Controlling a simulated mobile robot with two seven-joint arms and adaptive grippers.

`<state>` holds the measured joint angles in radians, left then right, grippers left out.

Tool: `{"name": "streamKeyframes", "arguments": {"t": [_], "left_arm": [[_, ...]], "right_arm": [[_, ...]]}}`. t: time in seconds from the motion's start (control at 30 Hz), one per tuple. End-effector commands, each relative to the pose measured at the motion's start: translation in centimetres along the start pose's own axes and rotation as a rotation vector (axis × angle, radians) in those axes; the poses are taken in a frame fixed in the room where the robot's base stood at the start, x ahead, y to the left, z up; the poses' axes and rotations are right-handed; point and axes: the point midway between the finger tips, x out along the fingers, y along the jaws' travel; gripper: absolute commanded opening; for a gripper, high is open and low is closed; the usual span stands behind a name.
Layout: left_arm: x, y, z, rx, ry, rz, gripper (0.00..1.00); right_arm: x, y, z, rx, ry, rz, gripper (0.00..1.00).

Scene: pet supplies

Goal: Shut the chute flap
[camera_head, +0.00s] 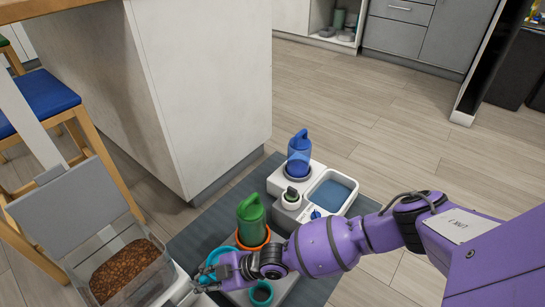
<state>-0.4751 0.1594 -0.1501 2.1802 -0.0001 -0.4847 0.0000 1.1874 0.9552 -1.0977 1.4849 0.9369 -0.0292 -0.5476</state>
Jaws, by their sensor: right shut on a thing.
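A white feeder with a clear bin (150,283) full of brown kibble (122,270) stands at the lower left. Its grey see-through lid (65,207) stands raised. My right gripper (203,281) is at the feeder's right side, shut on a small teal part. The fingers and wrist hide most of this part, so I cannot tell whether it is the chute flap or how far it stands open. A teal bowl (219,254) is right behind the gripper. My left gripper is not in view.
A green bottle (250,218) stands on an orange ring just behind my right wrist. A blue bottle (299,158) stands on a white water unit (357,184) farther back. A white cabinet (205,85) rises behind the grey mat (202,230). Open floor lies to the right.

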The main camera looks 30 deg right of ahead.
Motion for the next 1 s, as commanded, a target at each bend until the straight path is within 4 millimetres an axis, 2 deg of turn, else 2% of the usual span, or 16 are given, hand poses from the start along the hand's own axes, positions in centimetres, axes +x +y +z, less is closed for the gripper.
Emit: {"name": "streamKeyframes", "arguments": {"t": [0.13, 0.37, 0.4, 0.53, 0.77, 0.87, 1.0], "left_arm": [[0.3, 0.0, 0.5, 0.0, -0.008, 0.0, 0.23], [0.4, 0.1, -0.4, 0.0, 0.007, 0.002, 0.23], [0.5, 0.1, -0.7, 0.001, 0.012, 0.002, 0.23], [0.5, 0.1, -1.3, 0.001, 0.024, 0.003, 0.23], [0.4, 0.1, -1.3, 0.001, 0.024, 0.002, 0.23], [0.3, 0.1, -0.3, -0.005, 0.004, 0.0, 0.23], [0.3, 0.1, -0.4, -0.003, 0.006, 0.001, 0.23]], "right_arm": [[0.2, 0.1, -0.5, 0.014, -0.015, -0.022, 0.0], [0.2, 0.1, -0.5, 0.015, -0.015, -0.022, 0.0], [0.2, 0.1, -0.5, 0.015, -0.014, -0.022, 0.17], [0.2, 0.2, -0.5, 0.014, -0.014, -0.02, 0.34], [0.2, 0.4, -0.4, 0.013, -0.014, -0.018, 0.34], [0.0, 0.4, -0.4, 0.013, -0.015, -0.017, 0.34], [-1.4, 0.3, -0.3, 0.015, -0.016, -0.018, 0.34]]}}
